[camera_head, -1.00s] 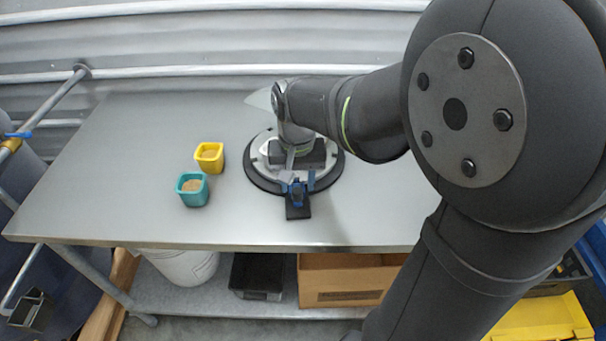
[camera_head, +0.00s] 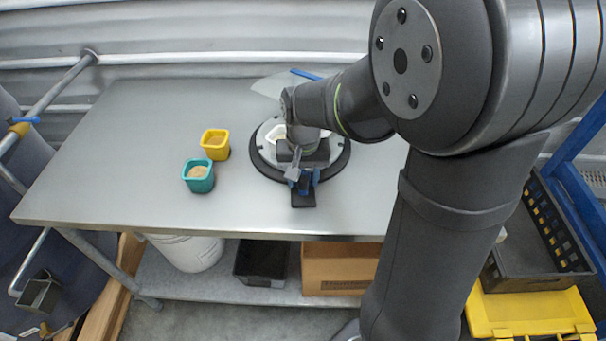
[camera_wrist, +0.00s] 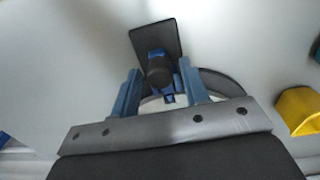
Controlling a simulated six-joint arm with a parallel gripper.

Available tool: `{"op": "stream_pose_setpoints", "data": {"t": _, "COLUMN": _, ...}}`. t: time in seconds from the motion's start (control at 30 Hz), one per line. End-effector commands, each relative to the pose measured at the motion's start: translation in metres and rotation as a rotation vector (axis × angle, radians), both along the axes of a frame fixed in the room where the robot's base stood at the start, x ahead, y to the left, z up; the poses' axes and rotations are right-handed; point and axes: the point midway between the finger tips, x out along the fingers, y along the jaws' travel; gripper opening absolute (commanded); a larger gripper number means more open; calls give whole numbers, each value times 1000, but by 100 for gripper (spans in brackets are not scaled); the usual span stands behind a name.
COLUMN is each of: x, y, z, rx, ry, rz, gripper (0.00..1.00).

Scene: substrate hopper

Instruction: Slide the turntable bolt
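The turntable (camera_head: 258,160) is a round grey plate with a black rim on the steel table, partly hidden under my wrist. At its front edge is the bolt, with a dark round knob (camera_wrist: 158,70) and blue parts, on a black plate (camera_head: 303,199) that juts toward the table's front. My gripper (camera_head: 303,182) is at this front edge, pointing down. In the wrist view its two blue fingers (camera_wrist: 160,80) stand apart on either side of the knob. Gaps show between the fingers and the knob. Finger contact lower down cannot be made out.
A yellow cup (camera_head: 215,144) and a teal cup (camera_head: 198,176), both with brown contents, stand left of the turntable. The yellow one also shows in the wrist view (camera_wrist: 298,110). The table (camera_head: 110,150) is clear at left. A box (camera_head: 340,270) is on the shelf below.

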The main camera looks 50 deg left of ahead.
Motion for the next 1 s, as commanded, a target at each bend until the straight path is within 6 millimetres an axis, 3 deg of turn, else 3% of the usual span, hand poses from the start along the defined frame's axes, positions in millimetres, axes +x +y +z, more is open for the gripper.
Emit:
{"op": "stream_pose_setpoints", "data": {"t": 0.03, "x": 0, "y": 0, "z": 0, "rx": 0, "ry": 0, "rz": 0, "gripper": 34}}
{"op": "stream_pose_setpoints", "data": {"t": 0.13, "x": 0, "y": 0, "z": 0, "rx": 0, "ry": 0, "rz": 0, "gripper": 14}}
{"op": "stream_pose_setpoints", "data": {"t": 0.17, "x": 0, "y": 0, "z": 0, "rx": 0, "ry": 0, "rz": 0, "gripper": 12}}
{"op": "stream_pose_setpoints", "data": {"t": 0.53, "x": -1, "y": -2, "z": 1, "rx": 1, "ry": -1, "rz": 0, "gripper": 12}}
{"op": "stream_pose_setpoints", "data": {"t": 1.0, "x": -16, "y": -18, "z": 1, "rx": 1, "ry": -1, "rz": -1, "gripper": 13}}
